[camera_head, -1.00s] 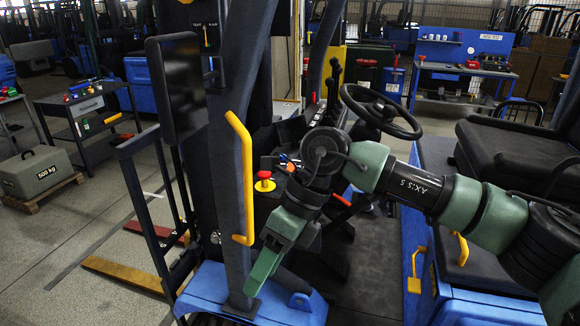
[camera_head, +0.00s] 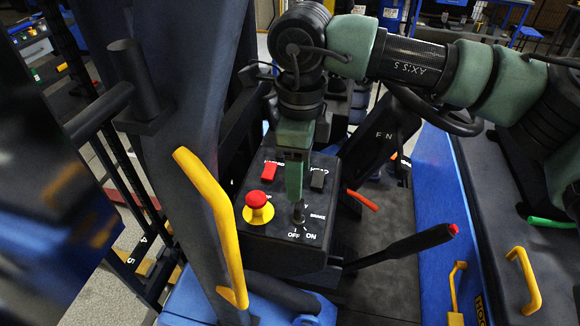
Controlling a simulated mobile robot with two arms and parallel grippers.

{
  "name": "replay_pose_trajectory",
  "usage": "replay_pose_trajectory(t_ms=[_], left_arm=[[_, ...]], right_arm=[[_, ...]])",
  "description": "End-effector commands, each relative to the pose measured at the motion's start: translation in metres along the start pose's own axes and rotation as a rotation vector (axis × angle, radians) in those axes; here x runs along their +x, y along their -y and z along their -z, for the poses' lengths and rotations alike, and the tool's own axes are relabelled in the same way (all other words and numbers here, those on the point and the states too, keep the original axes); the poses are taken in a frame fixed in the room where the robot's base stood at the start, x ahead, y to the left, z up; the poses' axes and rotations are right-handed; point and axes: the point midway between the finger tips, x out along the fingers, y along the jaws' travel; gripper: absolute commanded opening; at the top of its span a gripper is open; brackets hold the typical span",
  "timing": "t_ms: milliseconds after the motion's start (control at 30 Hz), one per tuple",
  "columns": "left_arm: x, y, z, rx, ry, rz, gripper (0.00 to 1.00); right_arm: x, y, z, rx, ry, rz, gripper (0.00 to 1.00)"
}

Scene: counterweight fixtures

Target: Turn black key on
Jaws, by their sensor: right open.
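The black key (camera_head: 298,213) stands in its switch on the sloped dark control panel (camera_head: 262,222), beside the OFF and ON labels. My right gripper (camera_head: 294,190) comes down from above over the panel, its green fingers seen nearly edge-on. Its tips are just above or beside the key; I cannot tell whether they touch it. The gripper is open, with nothing seen held, and it hides part of the panel. My left gripper is not in view.
A red and yellow emergency button (camera_head: 258,207) sits left of the key. A red switch (camera_head: 269,171) and a black switch (camera_head: 318,179) are behind. A yellow grab handle (camera_head: 212,220) rises at left, and a black lever (camera_head: 405,245) juts out at right.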

Motion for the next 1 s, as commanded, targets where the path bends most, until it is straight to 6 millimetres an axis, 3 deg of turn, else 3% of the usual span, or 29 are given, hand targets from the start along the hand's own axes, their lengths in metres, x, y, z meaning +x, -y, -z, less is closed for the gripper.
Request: replay_pose_trajectory(t_ms=[167,400,567,800,967,1000], left_arm=[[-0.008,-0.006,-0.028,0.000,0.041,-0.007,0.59],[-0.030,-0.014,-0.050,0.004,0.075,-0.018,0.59],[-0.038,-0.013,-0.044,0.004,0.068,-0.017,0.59],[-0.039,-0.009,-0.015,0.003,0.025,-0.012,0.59],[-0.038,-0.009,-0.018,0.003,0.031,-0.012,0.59],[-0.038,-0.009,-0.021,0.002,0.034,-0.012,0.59]], right_arm=[[0.007,0.000,0.001,0.000,-0.003,-0.001,0.55],[0.043,-0.001,0.001,0.001,-0.003,-0.004,0.55],[0.065,0.000,0.001,0.002,-0.002,-0.002,0.55],[0.078,0.000,0.000,0.001,0.000,0.001,0.55],[0.078,0.000,0.000,0.001,0.000,0.001,0.55],[0.078,0.000,0.000,0.001,0.000,0.001,0.46]])
